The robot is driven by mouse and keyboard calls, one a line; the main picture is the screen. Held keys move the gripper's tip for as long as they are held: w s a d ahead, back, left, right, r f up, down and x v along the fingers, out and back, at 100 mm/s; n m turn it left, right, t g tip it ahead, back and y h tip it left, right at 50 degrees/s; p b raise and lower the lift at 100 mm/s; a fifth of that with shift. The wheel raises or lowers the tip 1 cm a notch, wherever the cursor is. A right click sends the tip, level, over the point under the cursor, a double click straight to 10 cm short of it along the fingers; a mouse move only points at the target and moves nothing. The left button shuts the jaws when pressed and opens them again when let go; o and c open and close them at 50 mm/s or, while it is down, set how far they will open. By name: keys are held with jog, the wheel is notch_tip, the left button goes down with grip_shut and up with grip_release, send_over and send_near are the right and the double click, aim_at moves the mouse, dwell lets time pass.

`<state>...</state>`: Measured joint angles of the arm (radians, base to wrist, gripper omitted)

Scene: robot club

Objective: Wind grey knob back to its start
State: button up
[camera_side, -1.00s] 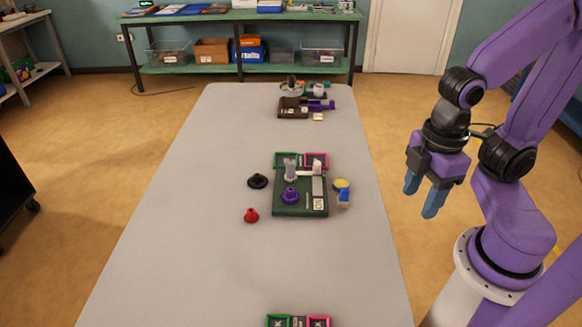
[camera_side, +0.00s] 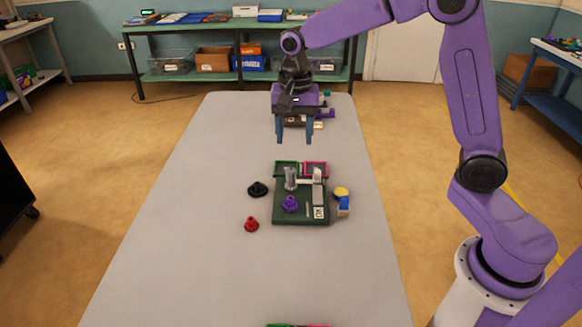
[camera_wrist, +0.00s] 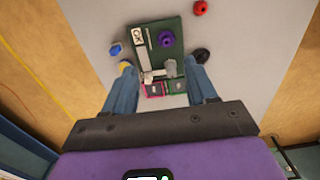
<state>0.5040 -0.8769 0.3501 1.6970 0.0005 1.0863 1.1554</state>
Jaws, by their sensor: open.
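A dark green board (camera_side: 288,216) lies mid-table with a grey knob (camera_side: 291,180) standing upright near its far left part. The grey knob also shows in the wrist view (camera_wrist: 171,67). A purple knob (camera_side: 290,204) sits on the board nearer the camera, and it shows in the wrist view (camera_wrist: 165,39). My gripper (camera_side: 294,138) hangs above the table beyond the board, fingers down, apart and empty. In the wrist view my gripper (camera_wrist: 160,80) has its blue fingers spread either side of the board's tray end. The grey knob's turn marking is too small to read.
Green (camera_side: 285,168) and pink (camera_side: 316,169) trays adjoin the board's far end. A black knob (camera_side: 257,189) and a red knob (camera_side: 251,224) lie left of it; a yellow and blue piece (camera_side: 343,199) stands right. A brown unit (camera_side: 297,122) is behind my gripper. The near table is mostly clear.

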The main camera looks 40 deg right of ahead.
aim_at(291, 170)
jog(key=w+d+f+m, duration=0.3)
jog(key=w+d+m, duration=0.6)
jog(key=w, duration=0.1)
jog(key=f, duration=1.7)
jog(key=shift+w+a+f, duration=0.1)
jog(key=shift+w+a, duration=0.05)
jog(key=shift+w, duration=0.05)
jog(key=c, duration=1.1)
